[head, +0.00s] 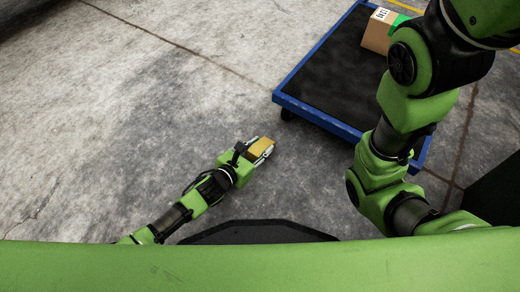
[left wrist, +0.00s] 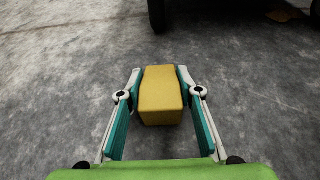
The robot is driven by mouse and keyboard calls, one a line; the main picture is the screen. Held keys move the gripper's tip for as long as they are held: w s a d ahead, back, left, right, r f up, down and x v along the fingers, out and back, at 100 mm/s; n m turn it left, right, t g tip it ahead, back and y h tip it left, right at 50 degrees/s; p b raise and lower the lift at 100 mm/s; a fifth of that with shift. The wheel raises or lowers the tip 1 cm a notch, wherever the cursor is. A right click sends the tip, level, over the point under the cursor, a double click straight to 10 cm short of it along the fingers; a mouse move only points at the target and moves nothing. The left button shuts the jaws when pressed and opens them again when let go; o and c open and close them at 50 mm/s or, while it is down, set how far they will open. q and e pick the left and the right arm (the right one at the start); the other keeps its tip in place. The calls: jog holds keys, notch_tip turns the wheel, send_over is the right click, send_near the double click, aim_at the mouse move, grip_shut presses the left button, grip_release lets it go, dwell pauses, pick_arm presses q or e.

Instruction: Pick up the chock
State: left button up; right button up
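The chock is a yellow block (head: 262,147) near the middle of the head view. In the left wrist view the chock (left wrist: 161,95) sits between the two fingers. My left gripper (head: 264,149) reaches in from the lower left. Its fingertips (left wrist: 160,78) press against both sides of the chock, so it looks shut on it. Whether the chock touches the floor or is lifted cannot be told. My right arm crosses the right side of the head view, but its gripper is out of view.
A blue-edged platform cart (head: 318,116) with a dark top stands at the upper right. A cardboard box (head: 377,36) sits on it. A cart wheel (left wrist: 156,15) shows beyond the chock in the left wrist view. The concrete floor (head: 120,100) on the left is clear.

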pick_arm(q)
jog(key=shift+c, duration=1.3)
jog(key=shift+r, duration=0.15)
